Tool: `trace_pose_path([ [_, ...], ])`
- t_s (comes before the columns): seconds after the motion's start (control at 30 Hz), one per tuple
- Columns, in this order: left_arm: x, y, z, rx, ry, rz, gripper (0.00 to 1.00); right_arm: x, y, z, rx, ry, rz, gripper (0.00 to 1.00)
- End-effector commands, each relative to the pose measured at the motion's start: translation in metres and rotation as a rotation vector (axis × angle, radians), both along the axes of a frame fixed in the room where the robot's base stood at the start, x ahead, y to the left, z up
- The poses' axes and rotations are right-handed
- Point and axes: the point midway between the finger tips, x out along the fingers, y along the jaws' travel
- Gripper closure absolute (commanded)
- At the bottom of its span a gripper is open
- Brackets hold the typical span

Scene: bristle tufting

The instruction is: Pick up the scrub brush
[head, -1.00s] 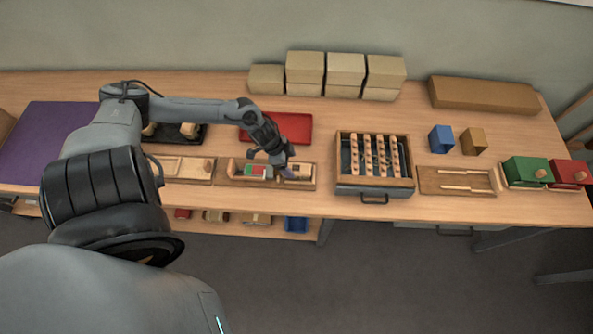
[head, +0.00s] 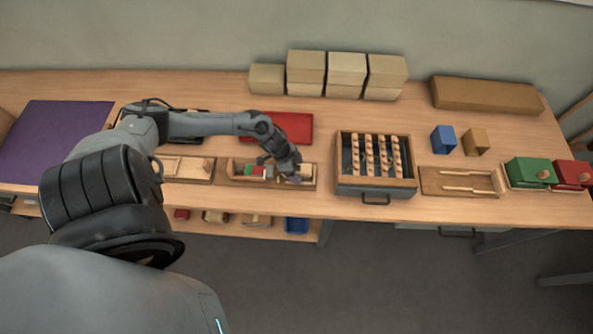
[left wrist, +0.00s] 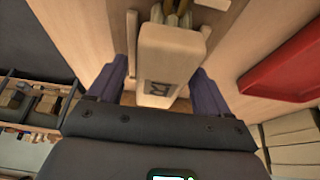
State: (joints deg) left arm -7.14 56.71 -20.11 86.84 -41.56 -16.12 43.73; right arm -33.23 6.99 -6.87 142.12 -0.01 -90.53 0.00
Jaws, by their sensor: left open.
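My left gripper (head: 294,177) is open above the right end of a shallow wooden tray (head: 232,181) in the head view. In the left wrist view, its two dark purple fingers (left wrist: 158,85) stand on either side of a pale wooden block (left wrist: 172,58) with a dark square mark. The fingers look apart from the block. In the head view the gripper mostly hides the block. My right gripper is not in view.
A drawer box with slotted wooden rows (head: 375,189) stands right of the tray. A red tray (head: 293,126) lies behind the gripper. Cardboard boxes (head: 306,64) stand at the back. Free table lies in front of them.

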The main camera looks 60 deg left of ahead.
Motion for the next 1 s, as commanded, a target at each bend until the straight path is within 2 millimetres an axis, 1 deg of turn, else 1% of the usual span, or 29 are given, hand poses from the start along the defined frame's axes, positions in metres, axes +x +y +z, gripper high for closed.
trace_pose_path([
  [0.83, -0.0001, -0.0001, -0.0049, 0.000, 0.000, 0.000, 0.21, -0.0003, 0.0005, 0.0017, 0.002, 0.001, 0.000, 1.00],
  [1.0, -0.0001, 0.0000, -0.0048, 0.000, 0.000, 0.000, 0.47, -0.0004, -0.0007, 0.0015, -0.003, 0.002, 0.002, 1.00],
])
